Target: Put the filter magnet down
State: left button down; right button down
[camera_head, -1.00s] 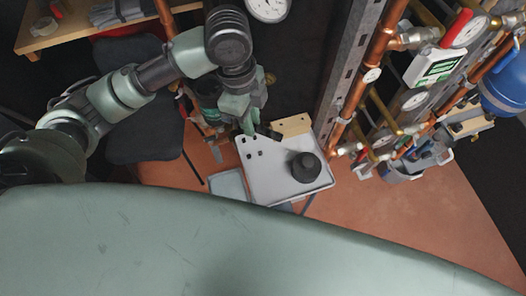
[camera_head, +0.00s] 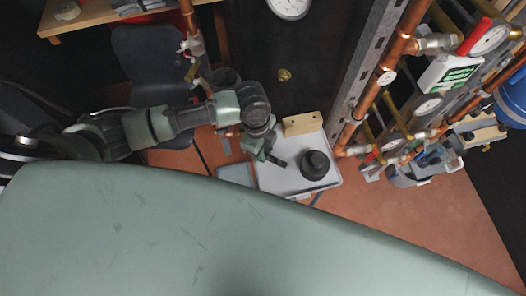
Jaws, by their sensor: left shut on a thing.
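My left gripper (camera_head: 264,154) is shut on a short dark rod, the filter magnet (camera_head: 278,162). The magnet sticks out to the right of the fingers, over the left part of a light grey tray (camera_head: 285,183). I cannot tell whether the magnet touches the tray. A round black stepped part (camera_head: 315,165) stands on the right side of the tray, apart from the gripper. The gripper and wrist hide the tray's left back corner. My right gripper is not in view.
A wooden block with holes (camera_head: 302,124) is at the tray's back edge. A metal post (camera_head: 365,65) and copper pipes (camera_head: 383,75) with gauges stand to the right. A dark chair (camera_head: 150,55) is behind my left arm. The tray's front middle is bare.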

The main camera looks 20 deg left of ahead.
pick_arm(q)
jog(key=shift+f, duration=0.65)
jog(key=shift+f, duration=0.45)
jog(key=c, duration=1.3)
grip_release()
jog(key=r, duration=0.4)
jog(key=a+r, duration=0.1)
jog(key=r, duration=0.8)
jog(key=shift+w+a+b, duration=0.1)
jog(key=shift+a+b, duration=0.15)
jog(key=shift+b, duration=0.05)
jog(key=shift+f, duration=0.1)
